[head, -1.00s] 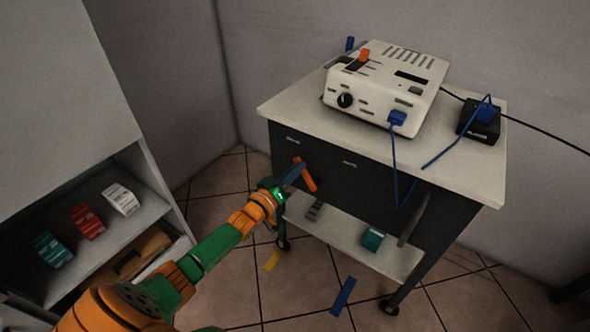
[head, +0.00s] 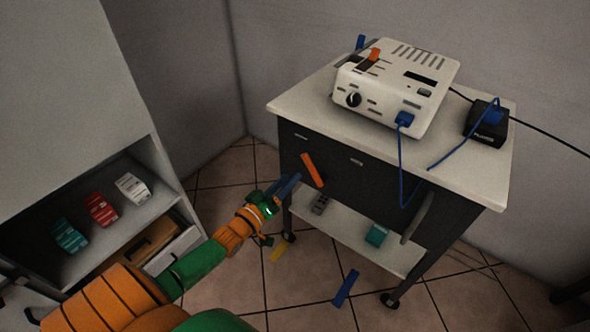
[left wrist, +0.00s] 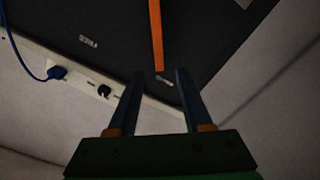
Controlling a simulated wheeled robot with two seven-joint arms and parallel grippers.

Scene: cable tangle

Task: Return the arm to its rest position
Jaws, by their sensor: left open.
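My left arm comes in from the lower left in the head view. Its gripper (head: 286,186) is in front of the cart's dark left front. In the left wrist view the two fingers (left wrist: 160,88) stand apart with nothing between them. An orange strip (head: 312,170) hangs at the cart's front, just beyond the fingertips in the head view; it also shows in the left wrist view (left wrist: 156,32). I cannot tell whether the fingers touch it. My right gripper is not in view.
The cart (head: 300,106) carries a white device (head: 430,62) and a black box (head: 487,128), with a blue cable (head: 401,165) hanging down. A shelf (head: 120,240) with several small boxes stands left. Blue (head: 345,288) and yellow (head: 279,250) strips lie on the floor.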

